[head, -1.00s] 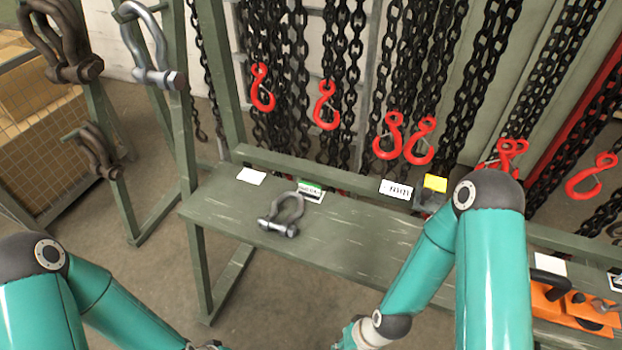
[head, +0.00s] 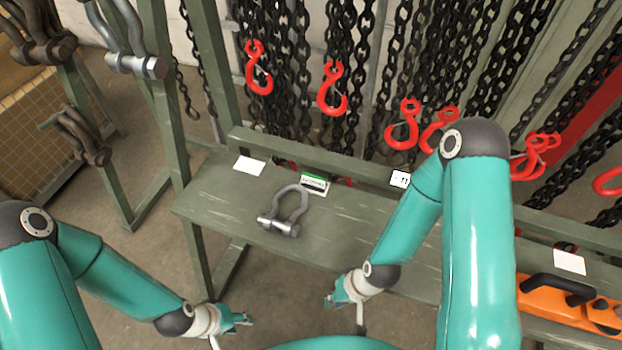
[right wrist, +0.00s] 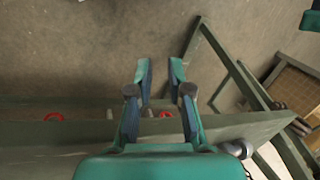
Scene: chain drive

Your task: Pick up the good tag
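A small white tag with a green top band and dark print (head: 315,184) stands at the back of the green bench, behind a grey shackle (head: 286,210). Its print is too small to read, so I cannot confirm that it is the good tag. My right gripper (head: 334,301) is in front of the bench, apart from the tag. In the right wrist view its fingers (right wrist: 161,68) are spread with nothing between them. My left gripper (head: 246,320) is low in front of the bench, away from the tag. Its fingers are too small to judge.
The bench (head: 350,228) has free room right of the shackle. A blank white card (head: 249,165) and a black-and-white label (head: 400,179) lie along its back. An orange tool (head: 555,298) is at the right. Chains with red hooks (head: 332,88) hang behind.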

